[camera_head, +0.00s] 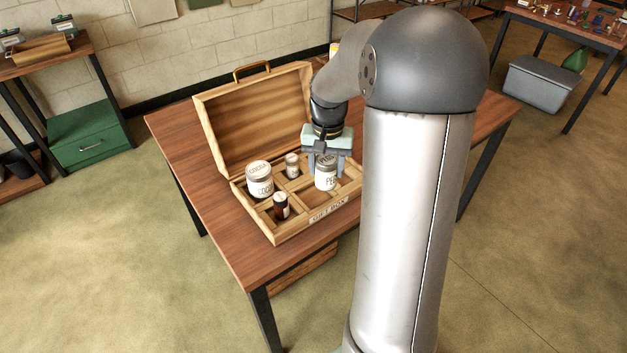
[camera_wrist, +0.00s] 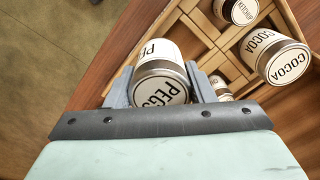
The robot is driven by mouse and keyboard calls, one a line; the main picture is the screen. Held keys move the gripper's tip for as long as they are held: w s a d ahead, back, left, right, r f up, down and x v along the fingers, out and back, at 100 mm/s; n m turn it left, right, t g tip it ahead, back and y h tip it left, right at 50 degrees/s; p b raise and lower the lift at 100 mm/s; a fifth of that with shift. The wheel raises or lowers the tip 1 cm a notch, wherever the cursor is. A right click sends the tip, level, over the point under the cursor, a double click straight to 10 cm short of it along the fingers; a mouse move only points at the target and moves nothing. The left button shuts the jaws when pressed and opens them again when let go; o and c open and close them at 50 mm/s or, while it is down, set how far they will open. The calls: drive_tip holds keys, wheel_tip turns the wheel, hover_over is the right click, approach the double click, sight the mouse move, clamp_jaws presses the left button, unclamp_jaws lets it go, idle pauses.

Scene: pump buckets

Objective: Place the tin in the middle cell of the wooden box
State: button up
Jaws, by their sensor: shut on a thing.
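My gripper (camera_head: 326,165) is shut on a white tin labelled PEGS with a grey lid (camera_head: 326,179). In the wrist view the tin (camera_wrist: 162,82) sits between the two grey fingers of my gripper (camera_wrist: 163,88). The open wooden box (camera_head: 327,216), labelled GIFT BOX, is divided into cells. The held tin appears over its front half, right of the ketchup jar; an empty cell shows below and beside it. Whether the tin's base is above the dividers or between them, I cannot tell. My gripper and the tin hide part of the back cells.
A COCOA tin (camera_head: 259,181) stands in the back left cell. A small white-labelled jar (camera_head: 292,166) stands behind the held tin, and a dark ketchup jar (camera_head: 281,206) at front left. The raised lid (camera_head: 254,118) stands behind. The table (camera_head: 180,147) is clear left of the box.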

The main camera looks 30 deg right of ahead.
drive_tip(key=w+f, duration=0.2)
drive_tip(key=f, duration=0.1)
drive_tip(key=w+a+f, duration=0.1)
drive_tip(key=shift+w+a+f, duration=0.1)
drive_tip(key=shift+w+f, duration=0.15)
drive_tip(key=shift+f, duration=0.15)
drive_tip(key=shift+w+f, duration=0.15)
drive_tip(key=shift+f, duration=1.5)
drive_tip(key=shift+f, duration=0.15)
drive_tip(key=o, duration=1)
drive_tip(key=shift+o, duration=0.2)
